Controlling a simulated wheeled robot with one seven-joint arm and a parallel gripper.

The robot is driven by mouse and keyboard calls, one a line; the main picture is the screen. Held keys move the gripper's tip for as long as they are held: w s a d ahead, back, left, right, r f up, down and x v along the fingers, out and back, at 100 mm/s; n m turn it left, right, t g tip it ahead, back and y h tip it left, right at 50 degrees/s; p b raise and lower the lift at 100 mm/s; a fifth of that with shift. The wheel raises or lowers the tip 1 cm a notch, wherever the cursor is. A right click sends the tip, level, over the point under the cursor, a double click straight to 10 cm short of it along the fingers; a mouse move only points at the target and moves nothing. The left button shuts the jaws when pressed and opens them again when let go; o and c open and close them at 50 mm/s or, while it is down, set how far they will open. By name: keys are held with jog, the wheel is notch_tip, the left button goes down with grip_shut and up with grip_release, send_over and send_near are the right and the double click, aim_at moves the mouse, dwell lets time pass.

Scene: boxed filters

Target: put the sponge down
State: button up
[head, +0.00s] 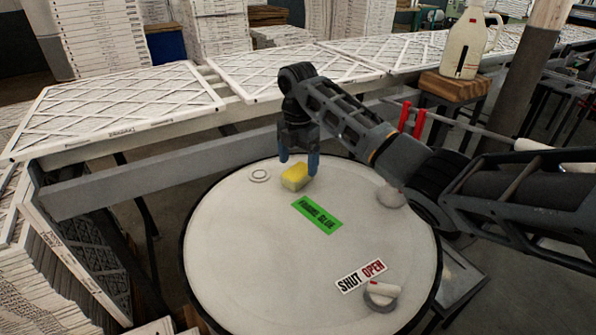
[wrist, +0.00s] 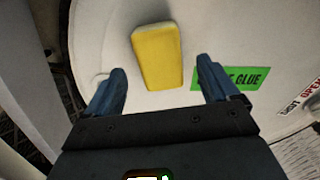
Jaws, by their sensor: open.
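The yellow sponge (head: 295,176) lies on the white round drum lid (head: 240,255), near its far edge. In the wrist view the sponge (wrist: 158,56) sits ahead of and between the fingertips, with a gap on both sides. My gripper (head: 299,165) points down over the sponge, its blue fingers apart on either side. The wrist view shows my gripper (wrist: 163,78) open and empty. Whether the fingertips touch the lid cannot be told.
The lid carries a green label (head: 317,215), a "SHUT OPEN" sticker (head: 360,275) and a cap (head: 380,296). Framed filters (head: 125,100) lie on a rail behind. A white jug (head: 467,45) stands on a wooden block at the back right. The lid's front left is clear.

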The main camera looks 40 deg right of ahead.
aim_at(298, 170)
notch_tip(298, 170, up, 8)
jog(key=shift+r, duration=0.15)
dwell(0.6)
